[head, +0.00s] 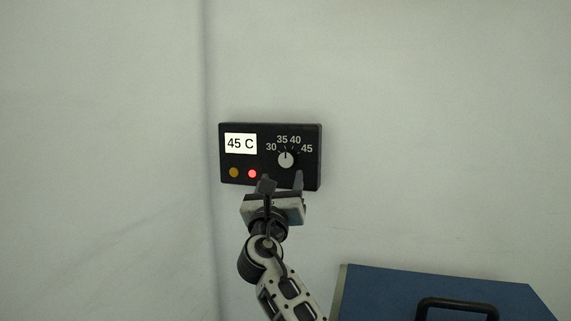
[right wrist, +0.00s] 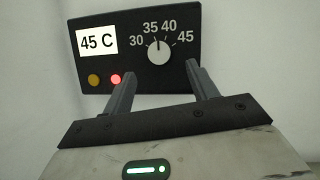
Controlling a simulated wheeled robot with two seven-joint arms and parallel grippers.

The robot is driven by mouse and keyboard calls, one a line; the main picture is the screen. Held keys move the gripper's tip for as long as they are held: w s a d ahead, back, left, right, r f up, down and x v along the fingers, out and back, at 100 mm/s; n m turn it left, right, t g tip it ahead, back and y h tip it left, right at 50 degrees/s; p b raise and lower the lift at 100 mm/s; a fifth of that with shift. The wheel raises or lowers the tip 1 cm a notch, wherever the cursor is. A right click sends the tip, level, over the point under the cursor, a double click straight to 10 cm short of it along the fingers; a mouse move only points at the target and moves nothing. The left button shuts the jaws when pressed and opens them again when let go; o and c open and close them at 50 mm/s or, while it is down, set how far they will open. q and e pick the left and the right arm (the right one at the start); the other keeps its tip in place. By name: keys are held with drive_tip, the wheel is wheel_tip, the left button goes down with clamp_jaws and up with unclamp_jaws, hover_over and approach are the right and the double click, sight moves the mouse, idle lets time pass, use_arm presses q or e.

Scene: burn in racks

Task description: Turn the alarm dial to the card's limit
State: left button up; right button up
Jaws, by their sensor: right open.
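The black alarm box (head: 270,182) is fixed on the pale wall and also shows in the right wrist view (right wrist: 125,60). Its white card (head: 241,143) reads 45 C. The white round dial (head: 286,160) has marks 30, 35, 40 and 45 around it. Its dark pointer line points about straight up, between 35 and 40, in the right wrist view (right wrist: 159,51). My right gripper (head: 283,181) is open and empty just below the dial, its fingertips (right wrist: 163,77) apart and short of the knob in the picture. My left gripper is not in view.
An amber lamp (head: 234,173) and a lit red lamp (head: 252,174) sit below the card. A blue case (head: 380,290) with a black handle (head: 457,304) stands at the lower right. A wall corner runs left of the box. The wall around the box is bare.

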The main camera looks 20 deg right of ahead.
sight(286, 163)
drive_tip(key=x, duration=0.6)
drive_tip(key=shift+w, duration=0.1)
drive_tip(key=c, duration=1)
